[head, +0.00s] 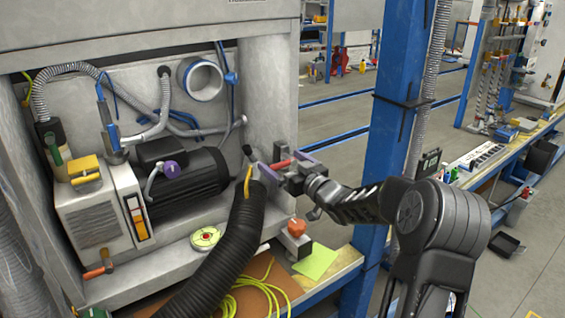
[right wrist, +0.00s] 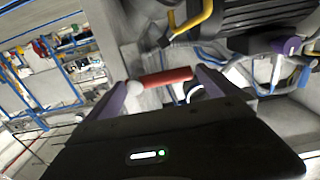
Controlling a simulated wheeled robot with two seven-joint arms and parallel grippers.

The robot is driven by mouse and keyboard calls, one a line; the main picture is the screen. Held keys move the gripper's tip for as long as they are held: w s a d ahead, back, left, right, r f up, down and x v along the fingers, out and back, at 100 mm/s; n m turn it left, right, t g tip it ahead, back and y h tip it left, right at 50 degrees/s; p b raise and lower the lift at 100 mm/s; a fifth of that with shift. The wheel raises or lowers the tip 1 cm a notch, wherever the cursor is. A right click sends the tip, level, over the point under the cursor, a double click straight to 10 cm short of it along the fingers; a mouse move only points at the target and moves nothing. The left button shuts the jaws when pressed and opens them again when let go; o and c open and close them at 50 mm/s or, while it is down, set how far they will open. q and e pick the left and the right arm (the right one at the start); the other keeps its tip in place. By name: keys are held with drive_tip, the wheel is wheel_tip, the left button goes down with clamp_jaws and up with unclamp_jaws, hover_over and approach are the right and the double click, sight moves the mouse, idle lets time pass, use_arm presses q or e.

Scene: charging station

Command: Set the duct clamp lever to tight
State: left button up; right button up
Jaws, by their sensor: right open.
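A black corrugated duct (head: 233,240) rises from the lower shelf to the wall of the machine bay, with a yellow piece (head: 247,181) near its upper end. A red handle (head: 281,163) is at my right gripper (head: 284,168). In the right wrist view, the red handle (right wrist: 168,76) with a pale round end lies crosswise between the purple fingers of my open right gripper (right wrist: 160,82). Whether the fingers touch it, I cannot tell. A yellow bent lever with a dark end (right wrist: 194,32) shows beyond. I cannot tell which one is the clamp lever. My left gripper is out of view.
A black motor (head: 195,178) and a grey box unit (head: 92,215) stand left of the duct. A red knob (head: 296,228) and a green sheet (head: 316,262) are below my gripper. A blue post (head: 388,130) stands close behind my right arm.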

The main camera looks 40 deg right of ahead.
drive_tip(key=shift+w, duration=0.3)
drive_tip(key=c, duration=2.1)
drive_tip(key=shift+o, duration=0.2)
